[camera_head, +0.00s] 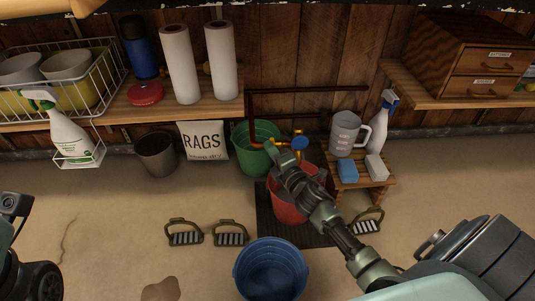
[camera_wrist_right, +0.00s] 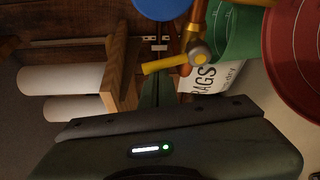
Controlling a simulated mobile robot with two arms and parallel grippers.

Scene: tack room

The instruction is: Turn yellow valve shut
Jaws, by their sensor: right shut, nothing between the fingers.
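The yellow valve (camera_head: 272,141) sits on the copper pipe against the wooden wall, above the green and red buckets. In the right wrist view its yellow lever (camera_wrist_right: 164,65) sticks out to the left from a round hub, roughly crosswise to the brass-coloured pipe (camera_wrist_right: 194,30). A round blue handle (camera_head: 299,143) is beside it; it also shows in the wrist view (camera_wrist_right: 160,8). My right gripper (camera_head: 277,164) is shut and empty, just in front of and below the valve; its fingers (camera_wrist_right: 157,84) look close to the lever, contact unclear.
The green bucket (camera_head: 256,159) and red bucket (camera_head: 289,209) stand under the pipe; a blue bucket (camera_head: 270,272) is in front. A small stool (camera_head: 362,181) holds a jug and sponges at right. Shelves (camera_head: 215,108) flank the pipe. Stirrups (camera_head: 185,238) lie on the floor.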

